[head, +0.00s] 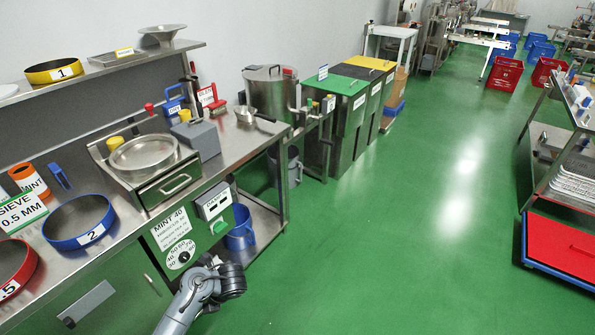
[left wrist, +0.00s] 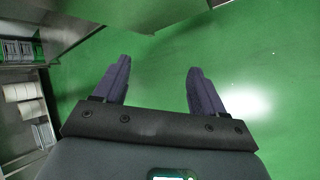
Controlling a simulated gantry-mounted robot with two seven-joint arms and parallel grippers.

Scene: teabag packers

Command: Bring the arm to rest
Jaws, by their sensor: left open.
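My left gripper (left wrist: 158,66) shows in the left wrist view with its two dark fingers spread wide apart. Nothing is between them, and only green floor shows beyond. In the head view, a grey arm link of mine with a dark joint rises from the bottom edge in front of the steel bench (head: 262,133). The fingers cannot be made out there. My right gripper is in neither view.
The bench carries a blue sieve ring (head: 78,238), a red ring (head: 12,268) and a sieve shaker (head: 143,155). A blue bucket (head: 240,232) stands below. Bins (head: 345,125) stand beyond. The green floor (head: 400,230) is clear; a rack (head: 565,150) stands at right.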

